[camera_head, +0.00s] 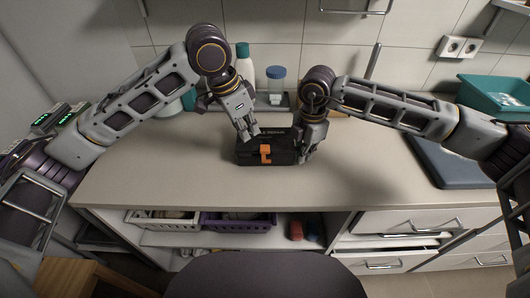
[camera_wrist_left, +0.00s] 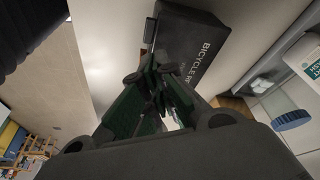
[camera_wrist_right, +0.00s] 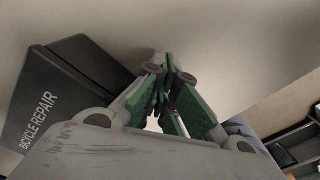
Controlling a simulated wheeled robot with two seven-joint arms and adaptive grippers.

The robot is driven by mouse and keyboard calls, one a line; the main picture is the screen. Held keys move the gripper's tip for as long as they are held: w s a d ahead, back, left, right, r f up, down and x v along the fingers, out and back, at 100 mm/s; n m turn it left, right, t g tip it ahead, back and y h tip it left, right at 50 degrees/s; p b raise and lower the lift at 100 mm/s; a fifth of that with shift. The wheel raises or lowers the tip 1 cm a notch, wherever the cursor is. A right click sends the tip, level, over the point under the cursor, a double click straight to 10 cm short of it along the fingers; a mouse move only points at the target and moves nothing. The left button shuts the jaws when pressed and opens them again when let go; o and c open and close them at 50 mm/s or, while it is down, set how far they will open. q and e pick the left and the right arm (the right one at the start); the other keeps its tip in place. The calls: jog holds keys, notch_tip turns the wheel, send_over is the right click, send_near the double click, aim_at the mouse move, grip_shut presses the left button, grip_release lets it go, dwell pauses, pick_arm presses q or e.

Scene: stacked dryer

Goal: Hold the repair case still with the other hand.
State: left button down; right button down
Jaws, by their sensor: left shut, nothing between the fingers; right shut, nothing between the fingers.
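The repair case (camera_head: 266,152) is a small black box with an orange latch (camera_head: 265,152) on its front, shut and flat on the counter. Its "BICYCLE REPAIR" lettering shows in the left wrist view (camera_wrist_left: 190,45) and in the right wrist view (camera_wrist_right: 62,95). My left gripper (camera_head: 250,136) is shut and empty above the case's left back part; I cannot tell if it touches. It also shows in the left wrist view (camera_wrist_left: 160,80). My right gripper (camera_head: 301,158) is shut and empty, pointing down at the case's right end. It also shows in the right wrist view (camera_wrist_right: 170,75).
Behind the case stand a white bottle with a green cap (camera_head: 244,65) and a clear jar with a blue lid (camera_head: 275,85). A teal bin (camera_head: 495,97) and a dark flat mat (camera_head: 455,165) are at the right. The counter (camera_head: 180,180) is clear in front and left.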

pick_arm(q)
notch_tip(320, 180, up, 3)
jog(key=shift+f, duration=0.1)
dwell(0.4)
pick_arm(e)
jog(key=shift+d, duration=0.2)
pick_arm(q)
jog(key=shift+f+b, duration=0.45)
jog(key=shift+b, duration=0.05)
pick_arm(e)
jog(key=shift+d, duration=1.8)
pick_arm(q)
jog(key=shift+r, duration=0.1)
pick_arm(e)
jog(key=shift+r, duration=0.15)
